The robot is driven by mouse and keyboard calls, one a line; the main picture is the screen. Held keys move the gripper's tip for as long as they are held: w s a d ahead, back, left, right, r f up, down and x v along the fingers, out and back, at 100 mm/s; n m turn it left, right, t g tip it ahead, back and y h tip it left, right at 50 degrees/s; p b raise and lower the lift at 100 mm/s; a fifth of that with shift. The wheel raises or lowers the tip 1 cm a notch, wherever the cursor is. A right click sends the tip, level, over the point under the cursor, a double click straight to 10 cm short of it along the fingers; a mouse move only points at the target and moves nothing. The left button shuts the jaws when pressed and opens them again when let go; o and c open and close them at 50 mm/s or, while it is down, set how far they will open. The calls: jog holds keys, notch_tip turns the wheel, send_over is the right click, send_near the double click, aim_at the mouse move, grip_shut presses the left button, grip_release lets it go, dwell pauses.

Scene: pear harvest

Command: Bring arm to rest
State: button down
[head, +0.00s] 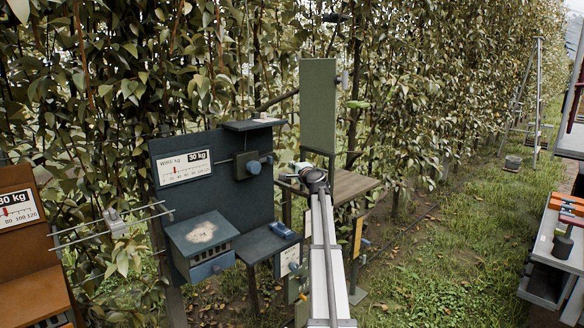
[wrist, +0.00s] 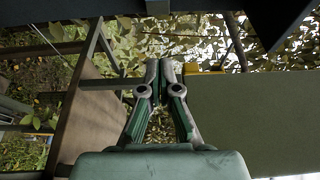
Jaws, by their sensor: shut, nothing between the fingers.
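My gripper shows in the wrist view (wrist: 165,66), its two fingers closed together at the tips with nothing between them. In the head view my arm reaches forward from the bottom middle. Its far end is near a brown wooden shelf (head: 350,186) and below an upright green panel (head: 318,105). The fingers are not clearly visible in the head view. In the wrist view a brown board (wrist: 105,125) lies to the left of the gripper and a plain green surface (wrist: 250,125) lies to the right.
A dark blue panel (head: 225,150) with a 30 kg scale and a blue-grey box (head: 198,235) stands left of my arm. A brown station (head: 28,235) is at the far left. Leafy trees fill the back. A grass lane (head: 450,240) is open to the right, with a ladder (head: 532,100) farther off.

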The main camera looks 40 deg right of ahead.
dwell(0.3)
jog(key=s+a+f+n+g+y, duration=0.2)
jog(key=s+a+f+n+g, duration=0.3)
jog(key=a+f, duration=0.95)
jog(key=s+a+f+n+g+y, duration=0.35)
jog(key=s+a+f, duration=0.45)
jog(key=f, duration=1.1)
jog(key=s+a+f+n+g+y, duration=0.2)
jog(key=s+a+f+n+g, duration=0.2)
jog(key=a+f, duration=1.15)
jog(key=s+a+f+n+g, duration=0.2)
jog(key=s+a+f+g, duration=0.1)
jog(key=s+a+f, duration=0.6)
jog(key=s+a+f+n+g, duration=0.25)
jog(key=s+a+f, duration=0.35)
jog(key=s, duration=0.5)
jog(key=s+a+f+n+g, duration=0.1)
jog(key=s+a+f+g, duration=0.1)
jog(key=s, duration=0.7)
jog(key=s+a+f+n+g+h, duration=0.1)
jog(key=s+a+f+n+g, duration=0.1)
jog(key=s+a, duration=0.3)
jog(key=s+a+f+n+g+h, duration=0.1)
jog(key=s+a+f+g, duration=0.1)
jog(key=s, duration=1)
jog(key=shift+s+a+f+n, duration=0.3)
jog(key=shift+a+f, duration=0.25)
jog(key=shift+a, duration=0.5)
